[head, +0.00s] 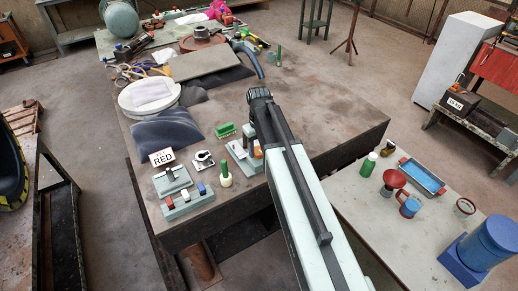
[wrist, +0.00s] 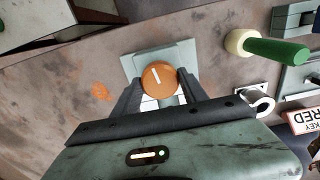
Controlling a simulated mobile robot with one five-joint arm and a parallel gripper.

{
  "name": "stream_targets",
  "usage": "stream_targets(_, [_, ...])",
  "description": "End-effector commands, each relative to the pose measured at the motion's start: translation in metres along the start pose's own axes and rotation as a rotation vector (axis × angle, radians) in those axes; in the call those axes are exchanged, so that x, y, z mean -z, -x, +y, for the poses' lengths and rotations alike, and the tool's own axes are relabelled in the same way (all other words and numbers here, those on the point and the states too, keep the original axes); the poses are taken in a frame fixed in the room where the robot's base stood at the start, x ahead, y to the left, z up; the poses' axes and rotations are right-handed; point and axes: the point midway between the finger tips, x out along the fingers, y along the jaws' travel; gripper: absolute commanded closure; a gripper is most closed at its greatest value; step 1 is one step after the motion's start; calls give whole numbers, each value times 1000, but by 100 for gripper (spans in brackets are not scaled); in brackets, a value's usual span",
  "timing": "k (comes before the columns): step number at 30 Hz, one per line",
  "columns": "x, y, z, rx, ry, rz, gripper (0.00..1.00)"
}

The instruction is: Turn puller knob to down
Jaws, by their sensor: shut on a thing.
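A round orange knob (wrist: 160,80) with a white pointer line shows in the wrist view, seen from above. The line runs nearly up and down in that picture, its top leaning slightly left. The knob sits on a pale grey-green base plate (wrist: 137,66) on the table. My gripper (wrist: 160,88) has its dark fingers on the left and right sides of the knob and is shut on it. In the head view my arm covers most of this spot, and the fingers cannot be made out there.
A RED key sign (head: 162,157), switch blocks (head: 188,201) and a green brush (head: 225,130) stand nearby. A side table (head: 365,215) holds several items.

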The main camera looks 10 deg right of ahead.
Motion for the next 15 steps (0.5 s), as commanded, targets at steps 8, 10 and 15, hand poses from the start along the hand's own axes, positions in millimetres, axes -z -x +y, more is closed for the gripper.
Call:
stream_targets(8, [-1,0,1,-2,259,-2,90])
stream_targets(10, [-1,0,1,-2,325,-2,90])
stream_targets(15, [-1,0,1,-1,487,-3,90])
